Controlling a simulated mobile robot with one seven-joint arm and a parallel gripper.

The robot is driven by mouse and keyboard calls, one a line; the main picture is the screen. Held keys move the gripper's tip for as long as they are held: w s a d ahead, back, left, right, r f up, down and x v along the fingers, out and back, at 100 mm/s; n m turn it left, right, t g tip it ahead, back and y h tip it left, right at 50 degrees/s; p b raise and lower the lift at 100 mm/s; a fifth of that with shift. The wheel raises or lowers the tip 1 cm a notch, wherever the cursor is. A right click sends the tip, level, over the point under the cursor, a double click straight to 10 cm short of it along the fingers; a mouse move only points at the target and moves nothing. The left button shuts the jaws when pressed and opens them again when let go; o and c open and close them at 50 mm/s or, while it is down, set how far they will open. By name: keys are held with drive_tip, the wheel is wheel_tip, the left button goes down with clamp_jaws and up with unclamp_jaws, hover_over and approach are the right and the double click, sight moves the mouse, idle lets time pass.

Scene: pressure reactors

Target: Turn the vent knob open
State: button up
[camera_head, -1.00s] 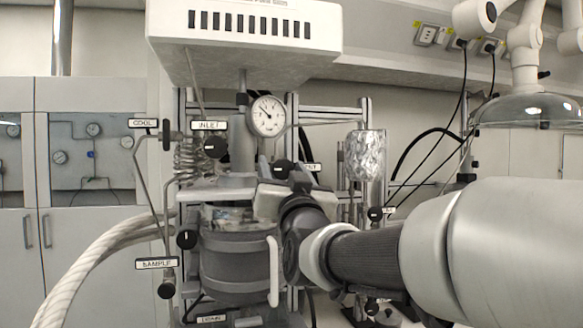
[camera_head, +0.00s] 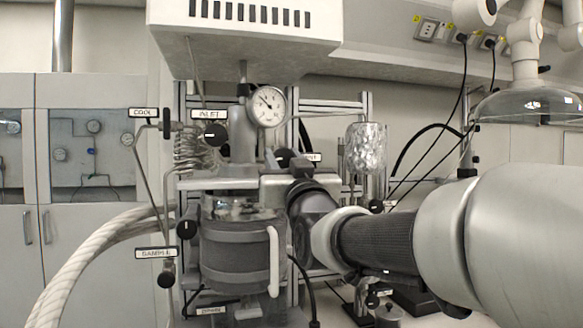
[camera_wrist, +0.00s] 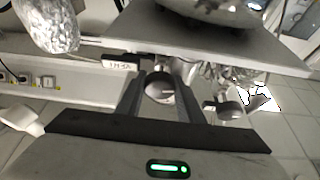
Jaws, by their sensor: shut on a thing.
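The vent knob, a round dark knob, shows in the wrist view (camera_wrist: 160,88) with a pale line on its face. In the head view it is the black knob (camera_head: 283,157) beside the partly covered VENT label (camera_head: 311,157), on top of the reactor. My gripper (camera_wrist: 158,92) has one finger on each side of the knob and is shut on it. In the head view my gripper's pale body is just below the knob, and the fingers are mostly hidden. The VENT label also shows upside down in the wrist view (camera_wrist: 118,66).
The reactor vessel (camera_head: 238,255) stands below my gripper. A pressure gauge (camera_head: 267,106) and the INLET knob (camera_head: 215,134) are close above left. A foil-wrapped cylinder (camera_head: 366,149) stands to the right. Thick white hoses (camera_head: 100,255) curve at the left.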

drive_tip(key=n, duration=0.1)
drive_tip(key=n+y+b, duration=0.1)
drive_tip(key=shift+f+n+b, duration=0.2)
drive_tip(key=shift+n+b, duration=0.1)
drive_tip(key=n+g+y, duration=0.1)
drive_tip(key=n, duration=0.1)
drive_tip(key=shift+r+n+b, duration=0.15)
drive_tip(key=shift+n+b, duration=0.2)
drive_tip(key=shift+n, duration=0.05)
drive_tip(key=n, duration=0.1)
drive_tip(key=n+g+y+p, duration=0.1)
drive_tip(key=n, duration=0.1)
drive_tip(key=n+y, duration=0.1)
drive_tip(key=n, duration=0.1)
drive_tip(key=shift+r+g, duration=0.25)
drive_tip(key=shift+g, duration=0.15)
drive_tip(key=n+g+p, duration=0.1)
drive_tip(key=n+p, duration=0.1)
drive_tip(key=n, duration=0.1)
drive_tip(key=n+g+y+p, duration=0.1)
drive_tip(key=n+p, duration=0.1)
drive_tip(key=n, duration=0.1)
drive_tip(key=shift+n+g+y, duration=0.3)
drive_tip(key=shift+f+n+g+p, duration=0.1)
drive_tip(key=shift+n+g+p, duration=0.6)
drive_tip(key=shift+n+p, duration=1.05)
drive_tip(key=shift+f+n, duration=0.1)
drive_tip(key=shift+n, duration=0.25)
drive_tip(key=o, duration=1.1)
